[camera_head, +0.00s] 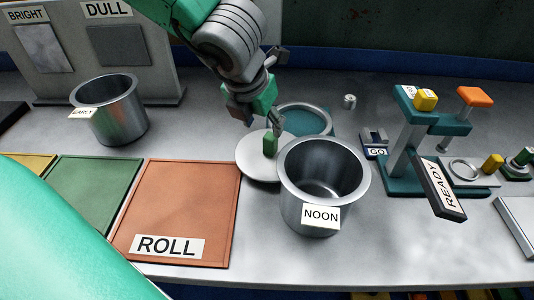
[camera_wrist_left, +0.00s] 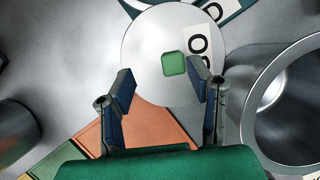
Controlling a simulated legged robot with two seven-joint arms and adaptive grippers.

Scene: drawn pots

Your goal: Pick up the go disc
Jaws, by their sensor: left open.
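A pale round disc (camera_head: 252,162) with a green knob (camera_head: 270,144) lies on the bench, left of the NOON pot. I take it for the go disc. In the left wrist view the disc (camera_wrist_left: 145,50) carries a partly seen white label with large letters, beside its green knob (camera_wrist_left: 174,63). My left gripper (camera_head: 260,119) is open above the disc. In the left wrist view the fingers of my left gripper (camera_wrist_left: 161,82) stand apart, with the knob just beyond their tips, nearer the right finger. The gripper holds nothing. My right gripper is not in view.
The NOON pot (camera_head: 321,208) stands close right of the disc. A teal round piece (camera_head: 304,120) lies behind. An orange ROLL panel (camera_head: 180,205) lies left, the EARLY pot (camera_head: 122,118) farther back. A small GO holder (camera_head: 375,151) and teal stand (camera_head: 402,180) are at right.

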